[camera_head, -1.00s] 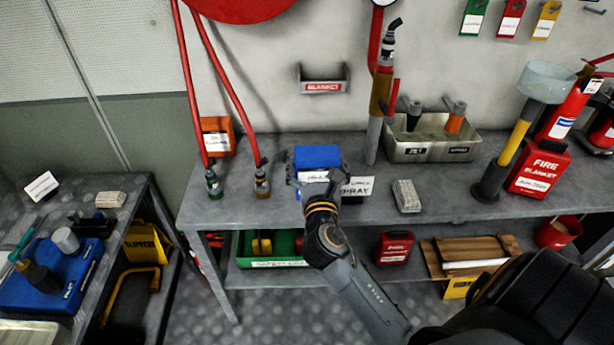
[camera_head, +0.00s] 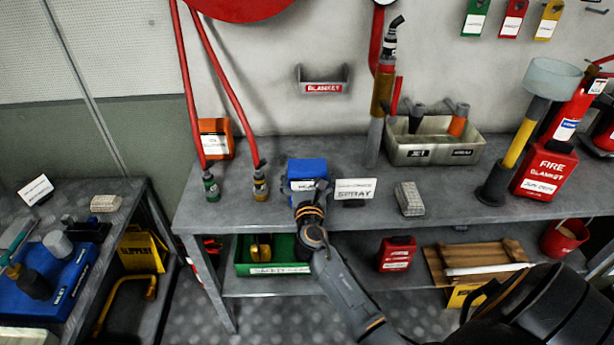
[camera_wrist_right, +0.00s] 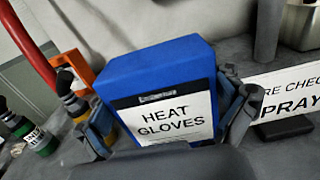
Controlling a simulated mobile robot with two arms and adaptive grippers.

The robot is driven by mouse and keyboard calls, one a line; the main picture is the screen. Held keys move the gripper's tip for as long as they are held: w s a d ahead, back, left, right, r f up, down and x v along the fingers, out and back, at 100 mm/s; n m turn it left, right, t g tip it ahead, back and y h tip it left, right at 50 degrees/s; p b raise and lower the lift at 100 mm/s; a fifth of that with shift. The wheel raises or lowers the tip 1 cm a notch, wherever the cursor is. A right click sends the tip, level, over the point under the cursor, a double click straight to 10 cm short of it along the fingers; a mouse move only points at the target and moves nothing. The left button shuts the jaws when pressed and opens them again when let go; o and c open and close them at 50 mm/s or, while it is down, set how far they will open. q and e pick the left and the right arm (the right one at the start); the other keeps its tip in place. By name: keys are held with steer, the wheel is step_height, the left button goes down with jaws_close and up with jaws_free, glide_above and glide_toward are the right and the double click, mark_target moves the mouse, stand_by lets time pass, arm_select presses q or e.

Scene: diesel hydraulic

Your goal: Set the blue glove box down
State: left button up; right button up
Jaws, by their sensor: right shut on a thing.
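The blue glove box (camera_head: 307,168) is at the metal workbench (camera_head: 240,185), left of the middle of the bench. In the right wrist view the blue glove box (camera_wrist_right: 160,70) shows its white "HEAT GLOVES" label facing me. My right gripper (camera_head: 307,188) is shut on it, with one finger at each side of the box in the wrist view (camera_wrist_right: 170,118). The box looks upright and slightly tilted in the wrist view. I cannot tell whether its bottom touches the bench. My left gripper is not in view.
A "SPRAY" sign (camera_head: 355,188) stands close to the right of the box. Hose nozzles (camera_head: 260,183) and an orange box (camera_head: 215,139) are at its left.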

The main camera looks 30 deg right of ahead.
steer(key=o, duration=1)
steer(key=shift+f, duration=0.15)
steer(key=shift+c, duration=0.2)
